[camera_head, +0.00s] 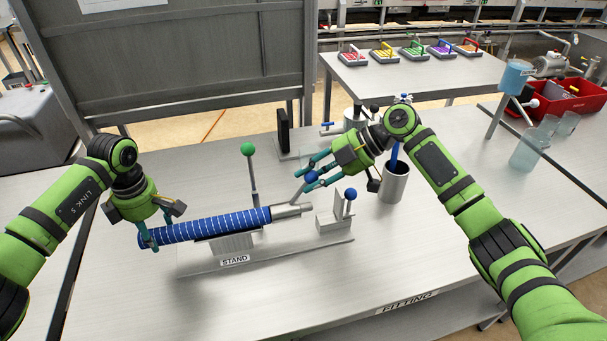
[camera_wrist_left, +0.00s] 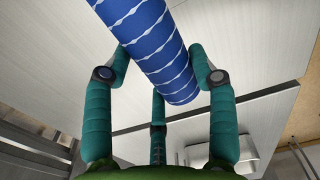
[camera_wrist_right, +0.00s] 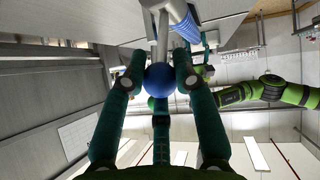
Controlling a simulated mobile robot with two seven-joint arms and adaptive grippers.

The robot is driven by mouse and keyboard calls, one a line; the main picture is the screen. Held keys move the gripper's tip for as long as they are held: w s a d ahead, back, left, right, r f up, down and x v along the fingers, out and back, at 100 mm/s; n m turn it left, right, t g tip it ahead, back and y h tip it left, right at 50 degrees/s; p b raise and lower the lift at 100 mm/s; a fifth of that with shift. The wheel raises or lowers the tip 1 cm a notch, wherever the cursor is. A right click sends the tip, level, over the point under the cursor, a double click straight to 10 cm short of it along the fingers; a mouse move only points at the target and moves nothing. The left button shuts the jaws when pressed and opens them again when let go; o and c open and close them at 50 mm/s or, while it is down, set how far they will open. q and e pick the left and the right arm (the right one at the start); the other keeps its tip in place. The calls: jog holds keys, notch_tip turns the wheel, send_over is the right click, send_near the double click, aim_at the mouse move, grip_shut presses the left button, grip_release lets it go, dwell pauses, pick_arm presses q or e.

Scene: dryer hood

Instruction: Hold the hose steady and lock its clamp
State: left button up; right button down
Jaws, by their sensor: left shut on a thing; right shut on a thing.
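The blue hose (camera_head: 205,226) with white stripes lies along the stand (camera_head: 235,245), its right end meeting a metal pipe (camera_head: 292,210). My left gripper (camera_head: 148,238) is shut on the hose near its left end; in the left wrist view the hose (camera_wrist_left: 155,45) passes between the fingers. My right gripper (camera_head: 311,180) is shut on a blue ball knob (camera_wrist_right: 160,78) on a lever above the pipe. Which part the lever's foot joins is hard to tell. Another blue ball lever (camera_head: 350,194) stands on a block at right, and a green ball lever (camera_head: 248,149) stands behind the hose.
A metal cup (camera_head: 394,185) with a blue-handled item stands right of my right gripper. Glass jars (camera_head: 527,150) and a red bin (camera_head: 566,98) are further right. The front of the bench is clear.

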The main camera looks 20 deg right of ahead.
pick_arm(q)
jog(key=shift+s+f, duration=0.1)
jog(key=shift+f, duration=0.1)
pick_arm(e)
jog(key=shift+d+f+y, duration=0.5)
jog(key=shift+d+y, duration=0.05)
jog(key=shift+y, duration=0.35)
jog(key=c, duration=0.9)
grip_release()
jog(key=shift+c, duration=0.2)
jog(key=v, duration=1.2)
jog(key=shift+d, duration=0.1)
